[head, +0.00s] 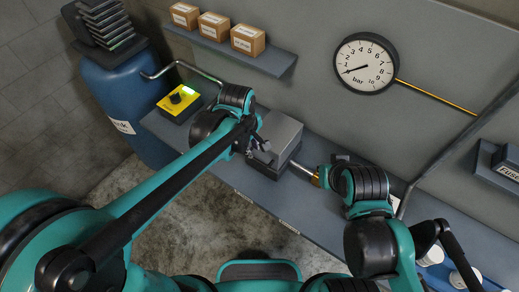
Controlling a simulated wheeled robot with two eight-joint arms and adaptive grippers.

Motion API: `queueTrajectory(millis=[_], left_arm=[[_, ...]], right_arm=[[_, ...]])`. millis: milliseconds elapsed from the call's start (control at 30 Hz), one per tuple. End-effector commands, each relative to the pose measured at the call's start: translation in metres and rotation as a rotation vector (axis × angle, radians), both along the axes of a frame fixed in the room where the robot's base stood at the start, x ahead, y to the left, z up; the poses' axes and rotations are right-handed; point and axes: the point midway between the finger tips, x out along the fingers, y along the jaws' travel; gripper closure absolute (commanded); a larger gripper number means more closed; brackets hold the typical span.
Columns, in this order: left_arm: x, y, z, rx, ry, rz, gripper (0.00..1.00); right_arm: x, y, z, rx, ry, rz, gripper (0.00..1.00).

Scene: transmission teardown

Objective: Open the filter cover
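A grey box-shaped unit with a lighter top (281,131) and a darker base (272,194) sits on the bench; its lighter top looks like the filter cover, and it appears closed. My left gripper (259,151) is at the left side of this top, close to it. I cannot tell whether it touches, and its fingers are too small and dark to read. My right arm's end is right of the unit, near a short silver pipe with a brass fitting (317,180). The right gripper (340,160) is mostly hidden behind its own wrist.
A yellow box with a black knob (179,101) stands on the bench at left, beside a blue barrel (125,95). A shelf (230,51) with cardboard boxes and a round pressure gauge (365,64) are on the wall. White-lidded containers (432,256) stand at lower right.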

Motion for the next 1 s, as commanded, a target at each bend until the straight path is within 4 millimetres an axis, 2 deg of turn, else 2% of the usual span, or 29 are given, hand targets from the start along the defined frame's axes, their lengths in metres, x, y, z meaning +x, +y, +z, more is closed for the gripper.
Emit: queueTrajectory(millis=[167, 400, 600, 967, 1000], left_arm=[[0.003, -0.008, -0.012, -0.003, 0.022, 0.035, 0.81], [0.009, -0.012, -0.051, -0.003, 0.02, 0.034, 0.81], [0.013, -0.014, -0.074, -0.004, 0.02, 0.034, 0.81], [0.013, -0.014, -0.079, -0.003, 0.019, 0.034, 0.81], [0.014, -0.014, -0.079, -0.003, 0.019, 0.034, 0.92]], right_arm=[[0.0, 0.0, -0.001, 0.0, 0.0, 0.0, 1.0], [0.0, 0.0, -0.013, 0.0, 0.0, 0.0, 1.0], [0.0, 0.0, -0.019, 0.0, 0.0, 0.0, 1.0], [0.0, 0.0, -0.019, 0.0, 0.0, 0.0, 1.0], [0.0, 0.0, -0.019, 0.0, 0.0, 0.0, 1.0]])
